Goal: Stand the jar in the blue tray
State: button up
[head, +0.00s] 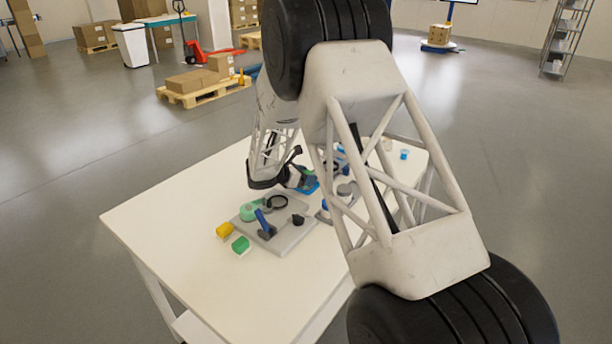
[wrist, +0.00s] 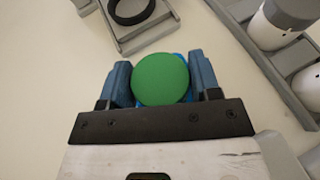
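The jar shows in the wrist view as a round green lid (wrist: 161,79) between the two blue fingers of my gripper (wrist: 161,82). The fingers touch the lid on both sides; the jar's body is hidden below the lid. A little of the blue tray (wrist: 181,56) shows behind and under the lid. In the head view the blue tray (head: 312,187) lies beside my gripper (head: 298,175), mostly hidden by it. I cannot tell whether the jar's base touches the tray.
White, grey-topped containers (wrist: 281,22) stand in a grey rack at right. The table's front left is clear.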

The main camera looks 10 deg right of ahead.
jog(key=o, duration=0.4)
jog(key=shift+c, duration=0.2)
jog(key=shift+r, duration=0.1)
jog(key=shift+r, duration=0.1)
jog(key=v, duration=1.2)
dwell(0.4)
